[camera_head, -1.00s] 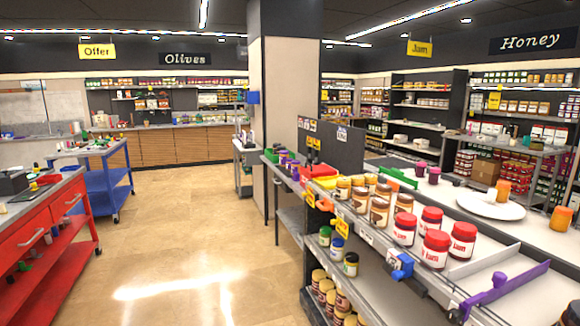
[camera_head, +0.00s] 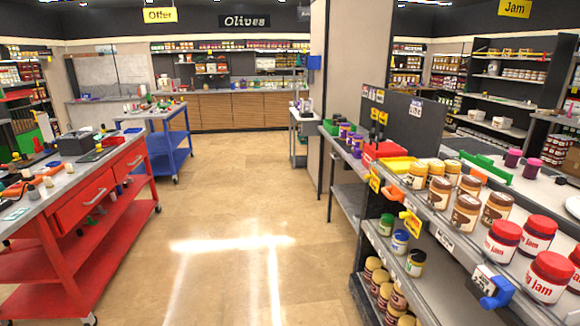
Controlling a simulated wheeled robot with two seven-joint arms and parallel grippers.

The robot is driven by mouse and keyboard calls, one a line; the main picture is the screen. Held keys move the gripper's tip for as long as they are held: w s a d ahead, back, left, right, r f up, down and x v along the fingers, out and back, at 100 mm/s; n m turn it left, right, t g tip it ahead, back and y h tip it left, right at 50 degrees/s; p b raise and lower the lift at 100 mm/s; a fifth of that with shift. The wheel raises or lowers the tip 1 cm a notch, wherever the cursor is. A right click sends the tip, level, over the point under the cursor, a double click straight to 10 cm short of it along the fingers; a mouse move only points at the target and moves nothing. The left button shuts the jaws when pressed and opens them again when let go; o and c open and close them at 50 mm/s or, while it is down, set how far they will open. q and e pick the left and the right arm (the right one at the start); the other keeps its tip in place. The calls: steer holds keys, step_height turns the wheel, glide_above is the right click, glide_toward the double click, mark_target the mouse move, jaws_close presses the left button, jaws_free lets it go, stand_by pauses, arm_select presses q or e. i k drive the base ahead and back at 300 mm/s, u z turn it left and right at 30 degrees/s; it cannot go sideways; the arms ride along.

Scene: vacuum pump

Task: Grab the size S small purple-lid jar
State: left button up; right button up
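Several small purple-lidded jars (camera_head: 347,132) stand in a cluster on the grey table by the pillar, left of the red bin. They are small in the picture, and I cannot read their size marks. Two dark jars with magenta-purple lids (camera_head: 513,158) stand on the white counter at the right, behind the green divider. Neither of my grippers is in view.
A long shelf with brown jars (camera_head: 465,212) and red-lid jam jars (camera_head: 502,241) runs along the right. A red cart (camera_head: 100,205) and a blue cart (camera_head: 168,148) stand on the left. The tan floor (camera_head: 240,200) between them is clear.

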mark_target(349, 138)
steer(key=u, duration=0.35)
steer(key=i, duration=3.6)
steer(key=z, duration=1.8)
steer(key=i, duration=1)
steer(key=z, duration=0.8)
